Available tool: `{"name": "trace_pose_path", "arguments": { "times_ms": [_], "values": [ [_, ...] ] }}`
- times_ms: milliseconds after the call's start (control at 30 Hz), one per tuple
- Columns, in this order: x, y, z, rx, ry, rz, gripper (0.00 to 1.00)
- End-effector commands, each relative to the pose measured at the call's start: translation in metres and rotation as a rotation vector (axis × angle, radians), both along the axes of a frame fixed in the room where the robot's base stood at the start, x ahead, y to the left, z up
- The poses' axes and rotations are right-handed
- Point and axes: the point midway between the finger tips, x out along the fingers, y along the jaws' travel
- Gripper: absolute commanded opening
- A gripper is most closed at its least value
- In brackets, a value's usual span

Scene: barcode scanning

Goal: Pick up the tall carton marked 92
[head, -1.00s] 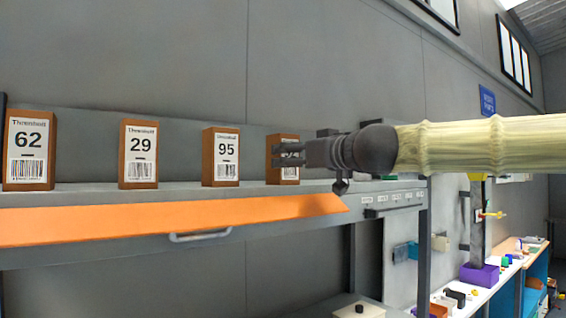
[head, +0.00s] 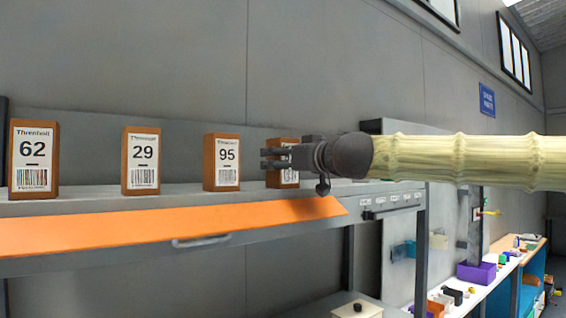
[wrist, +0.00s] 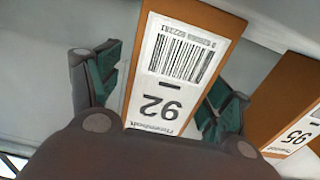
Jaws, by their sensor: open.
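The tall carton marked 92 is brown with a white label and barcode. In the head view the carton (head: 287,181) stands at the right end of the shelf row, mostly hidden behind my gripper (head: 268,160). In the wrist view the carton (wrist: 178,70) appears upside down, between the two fingers of my gripper (wrist: 160,92). The fingers are open, one on each side of the carton. I cannot tell whether either finger touches it.
Cartons marked 95 (head: 221,162), 29 (head: 141,161) and 62 (head: 34,158) stand to the left on the grey shelf (head: 100,203). The 95 carton also shows at the right of the wrist view (wrist: 290,110). An orange panel (head: 150,228) slopes below the shelf's front.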

Motion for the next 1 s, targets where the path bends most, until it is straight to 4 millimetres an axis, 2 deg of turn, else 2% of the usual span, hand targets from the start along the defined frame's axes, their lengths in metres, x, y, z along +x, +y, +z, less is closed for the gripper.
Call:
{"name": "trace_pose_path", "arguments": {
  "times_ms": [367,667,700,1000],
  "values": [
    [0.0026,0.0025,0.0005,0.001,-0.001,0.001,0.77],
    [0.0025,0.0023,0.0003,0.001,-0.001,0.001,0.22],
    [0.0023,0.0023,0.0013,0.001,-0.002,0.001,0.19],
    [0.0021,0.0025,0.0032,0.000,-0.002,0.001,0.19]
  ]
}}
